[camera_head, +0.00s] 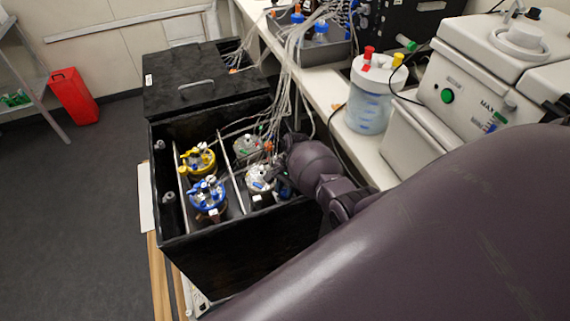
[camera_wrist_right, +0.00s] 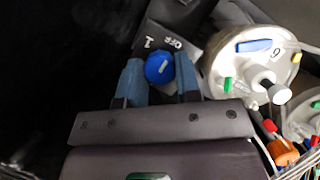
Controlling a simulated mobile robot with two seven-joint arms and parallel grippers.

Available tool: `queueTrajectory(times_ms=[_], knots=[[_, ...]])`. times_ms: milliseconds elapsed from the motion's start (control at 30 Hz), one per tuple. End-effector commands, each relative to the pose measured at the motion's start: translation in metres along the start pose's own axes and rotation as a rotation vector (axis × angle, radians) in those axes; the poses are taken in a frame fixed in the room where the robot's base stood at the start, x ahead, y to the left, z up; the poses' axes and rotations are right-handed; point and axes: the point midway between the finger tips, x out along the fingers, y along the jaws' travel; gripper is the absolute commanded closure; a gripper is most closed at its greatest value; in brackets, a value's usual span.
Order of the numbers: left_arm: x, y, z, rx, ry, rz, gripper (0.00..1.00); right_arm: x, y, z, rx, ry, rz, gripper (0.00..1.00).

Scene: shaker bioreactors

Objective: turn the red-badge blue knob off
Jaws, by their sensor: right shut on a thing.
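In the head view my right gripper (camera_head: 283,172) reaches into the right side of the open black shaker box (camera_head: 222,259), where my arm hides the knob. No red badge can be made out. My left gripper is not in view.
A white-lidded vessel (camera_wrist_right: 240,62) stands right beside the gripper. Yellow-topped (camera_head: 197,160) and blue-topped (camera_head: 208,195) vessels, with others, stand in the box with tubes above. A bottle (camera_head: 371,100) and a white machine (camera_head: 480,80) are on the bench.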

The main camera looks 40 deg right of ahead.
Motion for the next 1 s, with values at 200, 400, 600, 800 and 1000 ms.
queueTrajectory(times_ms=[200, 400, 600, 800, 1000], knots=[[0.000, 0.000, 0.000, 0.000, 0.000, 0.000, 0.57, 0.000, 0.000, 0.000, 0.005, 0.000, -0.002, 0.93], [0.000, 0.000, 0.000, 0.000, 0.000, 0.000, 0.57, 0.000, 0.000, 0.000, 0.004, 0.000, -0.002, 0.63], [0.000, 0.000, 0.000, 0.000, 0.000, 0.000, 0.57, 0.000, 0.000, 0.000, 0.004, 0.000, -0.002, 0.43], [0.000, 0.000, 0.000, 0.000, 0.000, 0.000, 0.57, -0.001, 0.000, 0.000, 0.003, 0.000, -0.002, 0.43], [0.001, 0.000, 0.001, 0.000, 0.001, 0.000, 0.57, -0.014, 0.000, -0.001, 0.003, 0.002, -0.003, 0.43]])
